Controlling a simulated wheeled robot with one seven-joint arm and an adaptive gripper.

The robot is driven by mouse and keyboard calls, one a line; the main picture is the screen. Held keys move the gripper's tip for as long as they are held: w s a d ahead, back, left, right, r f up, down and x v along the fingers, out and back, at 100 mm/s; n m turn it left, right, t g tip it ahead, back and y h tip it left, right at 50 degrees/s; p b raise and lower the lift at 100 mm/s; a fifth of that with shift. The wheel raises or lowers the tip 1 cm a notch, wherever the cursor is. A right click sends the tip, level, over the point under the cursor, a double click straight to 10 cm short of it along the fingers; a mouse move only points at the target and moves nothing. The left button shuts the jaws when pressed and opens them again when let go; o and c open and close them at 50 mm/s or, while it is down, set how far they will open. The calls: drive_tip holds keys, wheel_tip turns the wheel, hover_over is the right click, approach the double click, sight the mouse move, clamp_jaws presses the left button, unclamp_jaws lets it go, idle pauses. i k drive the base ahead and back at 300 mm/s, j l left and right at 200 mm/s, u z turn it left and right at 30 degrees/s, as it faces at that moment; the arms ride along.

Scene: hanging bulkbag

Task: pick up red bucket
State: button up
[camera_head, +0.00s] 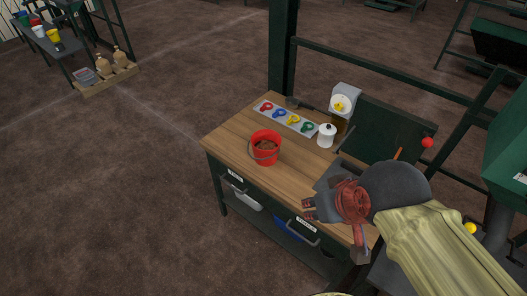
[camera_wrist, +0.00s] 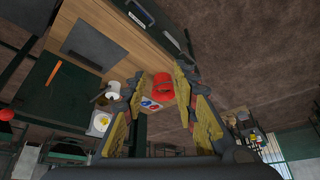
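The red bucket (camera_head: 265,150) stands upright on the wooden workbench top, with brown contents inside and a thin handle hanging across its near side. In the wrist view the bucket (camera_wrist: 161,92) shows between my finger pads, farther off. My gripper (camera_head: 308,208) is above the front of the bench, to the right of and nearer than the bucket, not touching it. The wrist view shows my gripper (camera_wrist: 159,73) open and empty, its two fingers spread apart.
A green post (camera_head: 283,50) and rails stand behind. The bench top left of the bucket is clear.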

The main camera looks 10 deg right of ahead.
sight(266, 144)
drive_tip(key=i+j+z, duration=0.2)
drive_tip(key=i+j, duration=0.25)
drive_tip(key=i+j+z, duration=0.15)
drive_tip(key=i+j, duration=0.35)
drive_tip(key=i+j+z, duration=0.2)
drive_tip(key=i+j, duration=0.25)
drive_tip(key=j, duration=0.2)
